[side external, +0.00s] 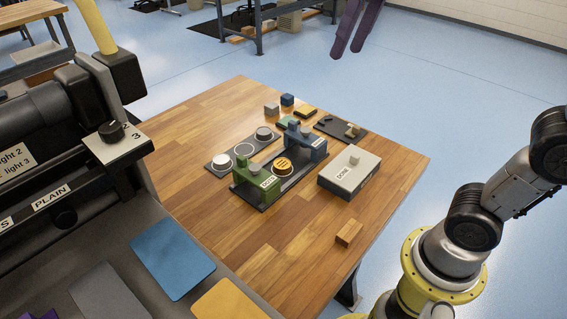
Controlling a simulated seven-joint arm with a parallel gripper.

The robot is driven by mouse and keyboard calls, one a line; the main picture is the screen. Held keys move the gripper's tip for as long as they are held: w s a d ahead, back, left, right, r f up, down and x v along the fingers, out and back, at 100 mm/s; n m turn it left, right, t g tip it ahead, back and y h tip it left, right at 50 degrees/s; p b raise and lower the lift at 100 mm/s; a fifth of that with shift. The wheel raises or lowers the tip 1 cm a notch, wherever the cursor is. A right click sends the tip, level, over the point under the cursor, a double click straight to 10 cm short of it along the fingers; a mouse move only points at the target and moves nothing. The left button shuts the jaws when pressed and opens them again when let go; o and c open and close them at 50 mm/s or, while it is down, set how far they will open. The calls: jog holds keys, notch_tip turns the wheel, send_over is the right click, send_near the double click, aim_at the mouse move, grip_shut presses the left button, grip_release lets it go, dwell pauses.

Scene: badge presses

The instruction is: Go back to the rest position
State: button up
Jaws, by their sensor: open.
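My gripper (348,50) shows at the top edge as two dark purple fingers, open with a narrow gap and nothing between them. It hangs high, beyond the far side of the wooden table (205,120), apart from everything on it. The rest of the hand is cut off by the frame. On the table, a green press (256,188) and a blue press (308,144) stand on a dark base, with a yellow badge (283,166) between them.
A grey tray (229,161) with round places holds pale discs left of the presses. Small blocks (272,108) and a dark plate (329,126) lie behind. A wooden block (349,233) lies near the right edge. A dark machine (60,130) fills the left foreground.

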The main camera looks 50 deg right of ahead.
jog(key=s+d+f+t, duration=0.1)
jog(key=s+f, duration=0.4)
jog(key=f, duration=0.3)
jog(key=s+d+f+n+t, duration=0.1)
jog(key=s+f, duration=0.5)
jog(key=f, duration=0.2)
jog(key=shift+d+f, duration=0.15)
jog(key=shift+d, duration=0.05)
